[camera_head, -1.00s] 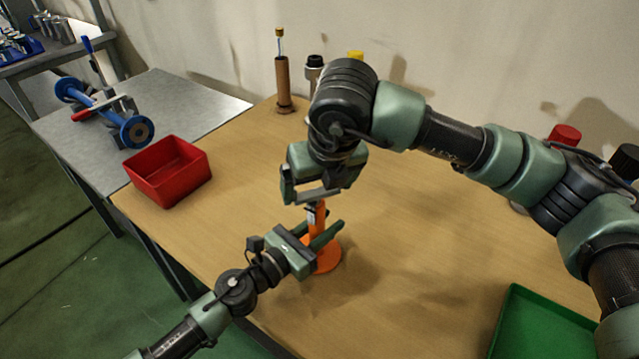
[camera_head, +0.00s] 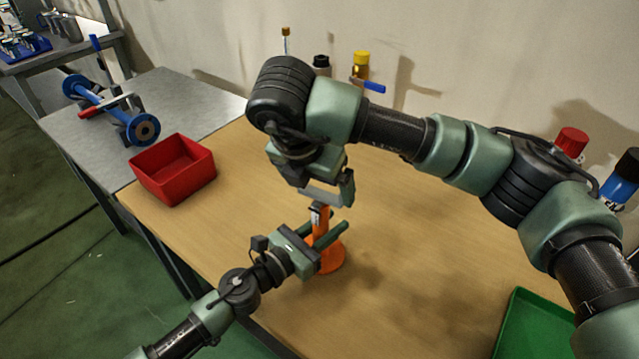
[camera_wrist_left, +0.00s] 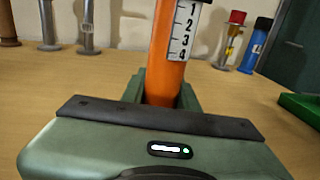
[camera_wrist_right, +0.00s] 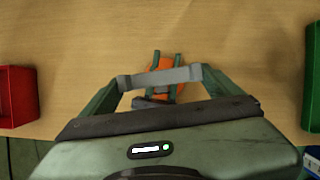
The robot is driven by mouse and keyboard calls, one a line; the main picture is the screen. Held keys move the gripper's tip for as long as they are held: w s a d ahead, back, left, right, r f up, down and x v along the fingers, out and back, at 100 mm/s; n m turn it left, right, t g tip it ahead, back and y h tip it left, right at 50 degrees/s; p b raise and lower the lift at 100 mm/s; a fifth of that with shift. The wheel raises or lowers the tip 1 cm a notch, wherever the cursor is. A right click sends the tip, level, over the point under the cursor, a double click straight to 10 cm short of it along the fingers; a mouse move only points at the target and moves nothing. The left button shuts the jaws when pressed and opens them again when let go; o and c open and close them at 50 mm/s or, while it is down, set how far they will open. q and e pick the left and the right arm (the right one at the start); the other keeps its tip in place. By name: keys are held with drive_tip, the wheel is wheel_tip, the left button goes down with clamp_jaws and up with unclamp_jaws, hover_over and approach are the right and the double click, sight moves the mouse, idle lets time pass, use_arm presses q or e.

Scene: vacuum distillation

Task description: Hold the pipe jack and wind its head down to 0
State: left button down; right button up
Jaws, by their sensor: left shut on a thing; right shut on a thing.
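The orange pipe jack (camera_head: 332,260) stands upright on its round base on the wooden table. My left gripper (camera_head: 322,236) is shut around its orange body from the near left side. In the left wrist view the body (camera_wrist_left: 166,80) carries a white scale (camera_wrist_left: 184,32) marked 1 to 4; the top of the jack is out of that frame. My right gripper (camera_head: 325,192) is above the jack, pointing down, shut on the jack's head (camera_wrist_right: 160,78), which shows as a grey bar between the fingers. The 0 mark and the head's reading are not visible.
A red bin (camera_head: 174,168) stands at the table's left edge and a green tray (camera_head: 545,325) at the front right. A blue flanged pipe (camera_head: 110,108) lies on the metal table.

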use_arm(q)
drive_tip(key=shift+s+f, duration=0.1)
drive_tip(key=shift+f, duration=0.2)
use_arm(e)
drive_tip(key=shift+w+r+m, duration=0.1)
drive_tip(key=shift+r+m, duration=0.2)
drive_tip(key=shift+m, duration=0.2)
drive_tip(key=o, duration=1.1)
drive_tip(key=shift+c, duration=0.2)
drive_tip(key=shift+f, duration=0.1)
use_arm(q)
drive_tip(key=shift+r, duration=0.15)
use_arm(e)
drive_tip(key=v, duration=1.2)
drive_tip(key=shift+a, duration=0.15)
use_arm(q)
drive_tip(key=c, duration=1)
unclamp_jaws()
drive_tip(key=shift+r, duration=0.1)
